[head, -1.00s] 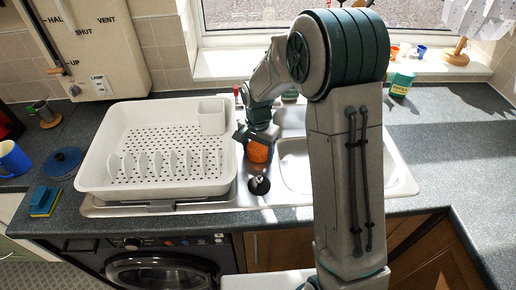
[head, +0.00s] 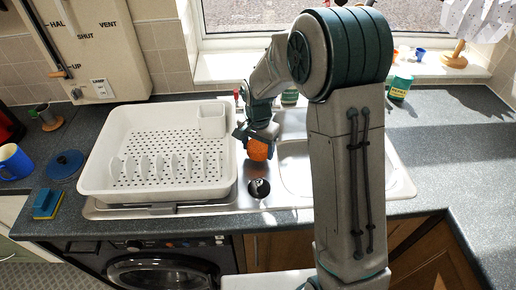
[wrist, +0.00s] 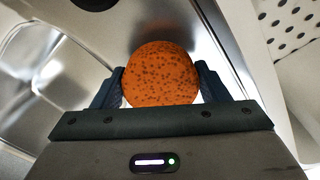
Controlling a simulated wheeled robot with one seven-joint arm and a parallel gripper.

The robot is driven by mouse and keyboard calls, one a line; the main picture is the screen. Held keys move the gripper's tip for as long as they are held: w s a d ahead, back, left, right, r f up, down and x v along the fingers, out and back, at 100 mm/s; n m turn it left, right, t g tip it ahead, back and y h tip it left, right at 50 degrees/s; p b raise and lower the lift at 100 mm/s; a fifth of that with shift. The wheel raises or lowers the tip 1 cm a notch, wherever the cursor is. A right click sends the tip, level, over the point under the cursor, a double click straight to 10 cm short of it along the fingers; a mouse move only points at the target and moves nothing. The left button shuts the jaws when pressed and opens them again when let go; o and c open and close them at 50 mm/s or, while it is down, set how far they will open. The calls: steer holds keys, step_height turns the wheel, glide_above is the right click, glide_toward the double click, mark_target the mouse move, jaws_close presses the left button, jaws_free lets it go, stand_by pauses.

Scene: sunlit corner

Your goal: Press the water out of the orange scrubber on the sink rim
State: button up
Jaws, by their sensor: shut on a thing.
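The orange scrubber (head: 258,150) is round with dark speckles. My gripper (head: 257,137) is shut on it, over the metal strip of the sink (head: 405,180) between the white dish rack and the basin. In the wrist view the scrubber (wrist: 160,74) sits between the two dark fingers of my gripper (wrist: 160,88), with a finger at each side. I cannot tell whether the scrubber touches the metal below it.
A white dish rack (head: 90,170) stands close on the left. A small dark round thing (head: 259,188) lies on the sink rim in front of the scrubber. A blue and yellow sponge (head: 46,203), a blue lid (head: 66,165) and a blue mug (head: 14,160) are at far left. The right counter is mostly clear.

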mark_target(258, 146)
steer(key=shift+r+p, duration=1.25)
steer(key=shift+r, duration=1.1)
